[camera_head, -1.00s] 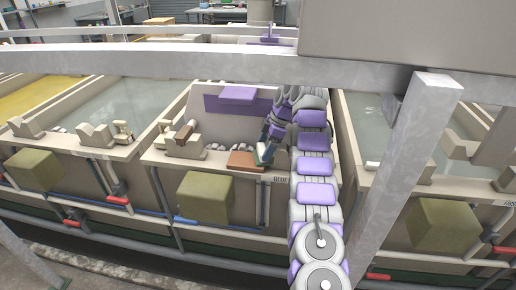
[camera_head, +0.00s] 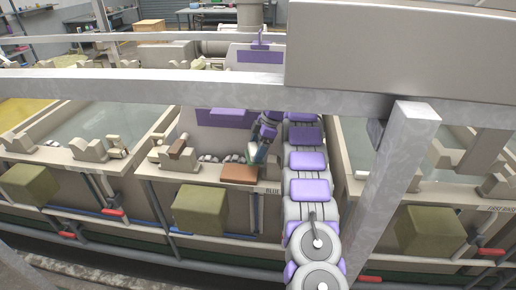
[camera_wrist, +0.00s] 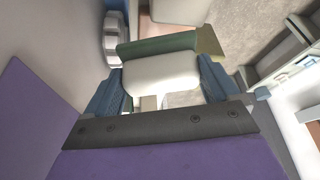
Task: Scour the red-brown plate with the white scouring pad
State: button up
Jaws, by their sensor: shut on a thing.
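The red-brown plate (camera_head: 240,174) lies flat on the front rim of the middle tank. My gripper (camera_head: 257,149) is just above and behind the plate's right end, pointing down. In the wrist view my gripper (camera_wrist: 160,76) has its blue fingers shut on the white scouring pad (camera_wrist: 160,74), which has a green layer along its far side. The pad also shows small and pale in the head view (camera_head: 254,154). It appears a little apart from the plate; contact is hard to judge at this size.
The tank rim (camera_head: 150,170) also carries beige saddle blocks (camera_head: 182,157) with a brown piece on one. A metal post (camera_head: 398,190) and rail (camera_head: 150,88) cross in front. Olive boxes (camera_head: 200,209) hang on the tank fronts. Neighbouring tanks stand on both sides.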

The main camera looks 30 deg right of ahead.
jog(key=shift+r, duration=0.35)
notch_tip(320, 180, up, 3)
jog(key=p, duration=0.3)
